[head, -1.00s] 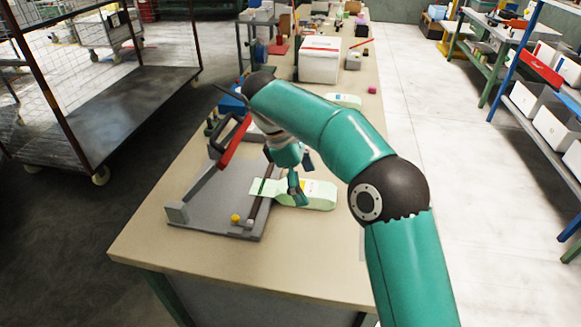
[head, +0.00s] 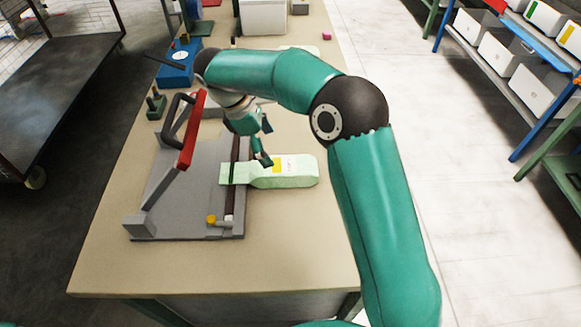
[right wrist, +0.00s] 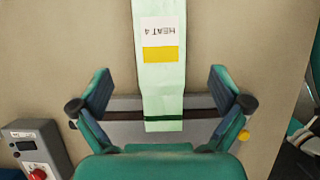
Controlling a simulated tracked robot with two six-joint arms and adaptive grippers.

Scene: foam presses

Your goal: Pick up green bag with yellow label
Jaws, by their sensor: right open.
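The pale green bag (head: 297,173) with a yellow label patch lies flat on the table, its narrow left end over the grey press (head: 165,200). The press's red handle (head: 188,140) is raised. My right gripper (head: 264,141) is open and empty, just beyond the bag's far edge in the head view. In the right wrist view the bag (right wrist: 163,85) runs between the spread fingers (right wrist: 160,104), apart from both. Its white label reads "HEAT 4" upside down, above the yellow patch (right wrist: 161,54). My left gripper is not in view.
Blue equipment (head: 178,68) stands beyond the press, and a white box (head: 263,15) is at the back. A control box with a red button (right wrist: 37,150) shows in the wrist view. The table (head: 285,245) is bare in front of the bag.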

